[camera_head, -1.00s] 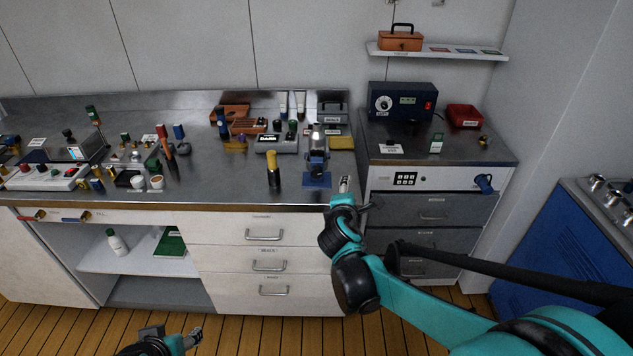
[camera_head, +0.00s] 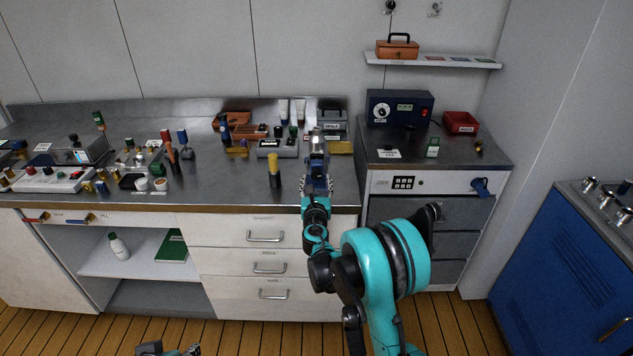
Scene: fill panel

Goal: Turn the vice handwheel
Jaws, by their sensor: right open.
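The vice (camera_head: 317,158) is a small blue and grey tool standing near the front edge of the steel bench, right of centre. Its handwheel cannot be made out; the front of the vice is partly hidden by my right gripper. My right gripper (camera_head: 316,188) is open at the front of the vice, its fingers spread to either side of the lower front. I cannot tell whether it touches. My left gripper (camera_head: 193,350) shows only in part at the bottom edge, low over the floor and far from the bench.
A yellow and black tool (camera_head: 274,171) stands just left of the vice. A grey case (camera_head: 331,121) and a yellow block (camera_head: 340,147) lie behind it. The side counter (camera_head: 460,153) bears a dark blue device (camera_head: 399,108) and a red bin (camera_head: 461,122). Bench surface between is clear.

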